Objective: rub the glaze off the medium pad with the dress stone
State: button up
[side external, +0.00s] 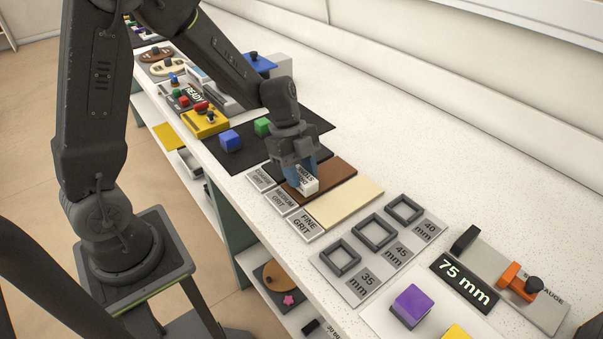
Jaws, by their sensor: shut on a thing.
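My gripper (304,174) is shut on the dress stone (309,187), a small white block with dark lettering. The stone is at the left end of the brown medium pad (334,173), near the MEDIUM GRIT label (281,200). It looks low over the pad or on it; I cannot tell whether they touch. The gripper and stone hide part of the pad. No glaze can be made out on the part that shows.
The cream fine pad (347,203) lies in front of the medium pad, and a black mat (222,155) with blue (230,140) and green (263,126) blocks lies behind. Square frames (373,229) and a gauge (515,285) stand to the right. The back of the white counter is clear.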

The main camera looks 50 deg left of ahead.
jog(key=shift+r, duration=3.2)
jog(key=shift+w+a, duration=0.1)
jog(key=shift+w, duration=0.05)
